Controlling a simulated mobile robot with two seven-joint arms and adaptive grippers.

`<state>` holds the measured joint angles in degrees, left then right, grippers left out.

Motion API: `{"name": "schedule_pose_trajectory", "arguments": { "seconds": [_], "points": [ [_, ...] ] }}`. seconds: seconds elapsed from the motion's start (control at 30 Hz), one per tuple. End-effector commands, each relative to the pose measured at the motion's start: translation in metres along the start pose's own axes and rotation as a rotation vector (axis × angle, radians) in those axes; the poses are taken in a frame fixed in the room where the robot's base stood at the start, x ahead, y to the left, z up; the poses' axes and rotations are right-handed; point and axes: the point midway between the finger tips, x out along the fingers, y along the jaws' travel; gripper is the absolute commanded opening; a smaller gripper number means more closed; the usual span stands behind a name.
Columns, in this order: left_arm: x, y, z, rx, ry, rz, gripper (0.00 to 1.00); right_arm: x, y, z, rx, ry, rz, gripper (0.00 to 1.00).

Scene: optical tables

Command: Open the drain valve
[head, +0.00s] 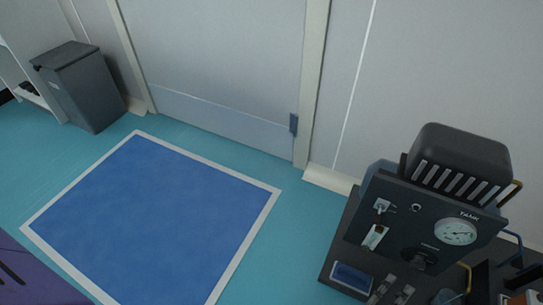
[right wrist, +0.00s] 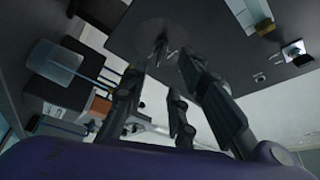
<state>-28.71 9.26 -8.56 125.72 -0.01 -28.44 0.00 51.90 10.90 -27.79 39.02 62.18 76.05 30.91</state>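A dark panel (head: 400,235) with a gauge (head: 456,232) marked "TANK" stands at the right of the head view. Low on it is a dark round fitting (head: 420,259), apparently the drain valve; its label is too small to read. In the right wrist view a round plate with a short metal stem (right wrist: 160,46) shows on the panel, just beyond the fingertips. My right gripper (head: 391,285) is in front of the panel's lower edge. In the right wrist view its fingers (right wrist: 163,62) are spread, with nothing visible between them. My left gripper is out of view.
A toggle switch (head: 382,206) and a pale paddle (head: 375,237) sit on the panel's left. A ribbed dark tank (head: 458,160) is above. A translucent blue cup (right wrist: 55,62) stands beside the panel. The blue floor mat (head: 150,215) is clear; a grey bin (head: 82,88) stands far left.

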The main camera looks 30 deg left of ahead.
Motion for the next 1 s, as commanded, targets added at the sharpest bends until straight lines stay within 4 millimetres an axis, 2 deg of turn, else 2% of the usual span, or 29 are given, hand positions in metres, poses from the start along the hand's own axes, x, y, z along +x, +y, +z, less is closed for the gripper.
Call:
{"name": "schedule_pose_trajectory", "arguments": {
  "seconds": [0.17, 0.4, 0.5, 0.67, 0.9, 1.0],
  "points": [
    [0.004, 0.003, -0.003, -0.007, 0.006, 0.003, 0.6, 0.018, -0.001, 0.001, 0.015, -0.001, -0.004, 0.25],
    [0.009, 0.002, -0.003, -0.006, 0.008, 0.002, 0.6, 0.058, -0.001, 0.001, 0.012, -0.001, -0.004, 0.25],
    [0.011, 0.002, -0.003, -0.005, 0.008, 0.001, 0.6, 0.068, 0.0, 0.001, 0.011, -0.002, -0.003, 0.25],
    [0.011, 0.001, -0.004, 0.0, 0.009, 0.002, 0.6, 0.077, 0.0, 0.001, 0.011, -0.002, -0.002, 0.25],
    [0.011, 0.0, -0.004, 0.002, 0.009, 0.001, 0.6, 0.077, 0.0, 0.001, 0.011, -0.002, -0.001, 0.25],
    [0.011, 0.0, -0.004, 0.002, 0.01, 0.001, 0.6, 0.077, 0.0, 0.001, 0.011, -0.002, -0.001, 0.12]
  ]
}}
